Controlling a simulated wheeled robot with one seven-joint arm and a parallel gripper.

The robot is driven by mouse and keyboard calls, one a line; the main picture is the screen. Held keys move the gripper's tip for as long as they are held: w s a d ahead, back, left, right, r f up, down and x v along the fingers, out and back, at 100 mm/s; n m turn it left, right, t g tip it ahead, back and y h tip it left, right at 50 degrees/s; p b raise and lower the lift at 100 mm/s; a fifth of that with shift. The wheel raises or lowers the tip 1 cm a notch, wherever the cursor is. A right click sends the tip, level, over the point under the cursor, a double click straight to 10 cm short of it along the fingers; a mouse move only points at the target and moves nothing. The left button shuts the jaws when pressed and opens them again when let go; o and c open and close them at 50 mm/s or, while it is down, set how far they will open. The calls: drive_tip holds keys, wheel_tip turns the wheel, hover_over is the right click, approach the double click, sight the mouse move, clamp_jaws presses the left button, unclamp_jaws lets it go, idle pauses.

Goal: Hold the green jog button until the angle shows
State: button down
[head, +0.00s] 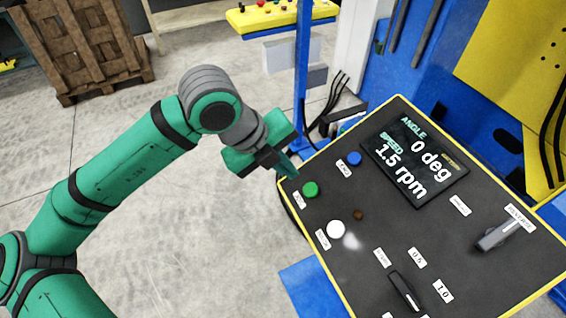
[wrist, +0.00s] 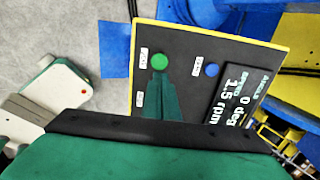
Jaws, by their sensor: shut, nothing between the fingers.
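The green jog button (head: 310,189) sits near the left edge of the dark control panel (head: 400,235). It also shows in the wrist view (wrist: 159,62). The display (head: 415,160) reads angle 0 deg and speed 1.5 rpm. My gripper (head: 290,172) is shut and empty. Its fingertips are up and to the left of the green button in the head view, seemingly above the panel edge and apart from the button. In the wrist view the finger tips (wrist: 159,80) point toward the green button, just below it in the picture.
A blue button (head: 354,158) and a white button (head: 336,229) flank the green one. A lever switch (head: 495,237) and a selector knob (head: 404,291) are on the panel. A blue post (head: 301,80) stands behind. Open floor lies left; a wooden pallet stack (head: 80,40) stands farther back.

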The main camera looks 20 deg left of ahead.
drive_tip(key=shift+v, duration=1.05)
